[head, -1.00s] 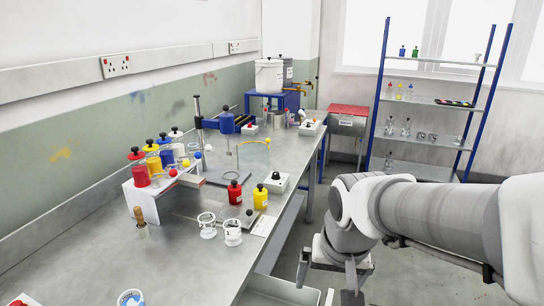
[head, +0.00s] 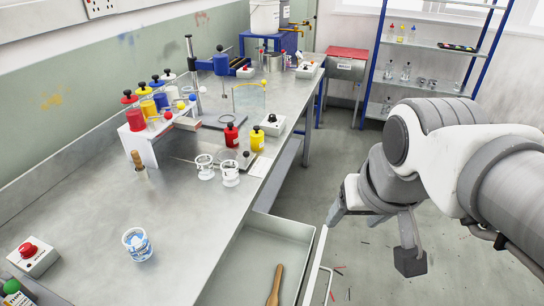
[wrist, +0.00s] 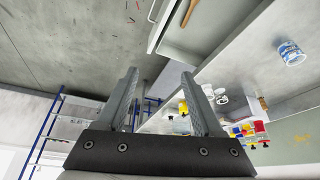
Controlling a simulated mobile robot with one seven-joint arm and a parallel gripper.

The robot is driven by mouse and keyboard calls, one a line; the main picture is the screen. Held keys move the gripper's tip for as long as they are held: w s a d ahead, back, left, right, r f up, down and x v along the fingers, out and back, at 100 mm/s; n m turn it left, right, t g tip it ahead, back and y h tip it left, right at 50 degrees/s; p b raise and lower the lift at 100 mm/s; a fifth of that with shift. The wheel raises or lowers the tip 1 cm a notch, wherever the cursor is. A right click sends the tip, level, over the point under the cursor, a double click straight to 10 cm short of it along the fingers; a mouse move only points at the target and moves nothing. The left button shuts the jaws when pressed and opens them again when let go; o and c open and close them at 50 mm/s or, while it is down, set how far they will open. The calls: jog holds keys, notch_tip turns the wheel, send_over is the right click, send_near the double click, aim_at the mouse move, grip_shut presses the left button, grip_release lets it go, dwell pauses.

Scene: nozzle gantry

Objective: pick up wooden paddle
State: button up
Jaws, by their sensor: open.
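The wooden paddle (head: 276,284) lies in the open drawer under the bench, at the bottom of the head view, its lower end cut off by the frame edge. Part of it also shows at the top of the wrist view (wrist: 188,12). My gripper (head: 372,238) is open and empty, to the right of the drawer over the floor in the head view. In the wrist view its two fingers (wrist: 160,73) stand apart with nothing between them. The paddle lies beyond the fingertips there.
The pulled-out drawer (head: 262,248) juts from the metal bench (head: 190,225). On the bench are a blue-patterned cup (head: 137,244), glass beakers (head: 204,168), coloured bottles and a red-button box (head: 33,257). A blue-framed shelf (head: 428,48) stands behind. The floor right of the drawer is mostly clear.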

jog(key=w+a+f+m+g+b, duration=0.1)
jog(key=w+a+f+g+b, duration=0.3)
jog(key=w+f+b, duration=0.6)
jog(key=m+b, duration=0.1)
jog(key=b, duration=0.1)
send_over(277, 282)
jog(key=w, duration=0.1)
notch_tip(277, 282, down, 14)
jog(key=f, duration=0.1)
jog(key=shift+g, duration=0.4)
notch_tip(277, 282, down, 11)
jog(key=b, duration=0.4)
jog(key=shift+a, duration=0.15)
jog(key=shift+s+f+b, duration=0.15)
jog(key=shift+f+b, duration=0.35)
jog(key=shift+f, duration=0.55)
jog(key=shift+s+f+b, duration=0.2)
jog(key=shift+f+b, duration=0.35)
jog(key=shift+f, duration=0.45)
jog(key=shift+s+f+b, duration=0.15)
jog(key=shift+f+b, duration=0.35)
jog(key=shift+f, duration=0.55)
jog(key=shift+r, duration=0.1)
grip_shut()
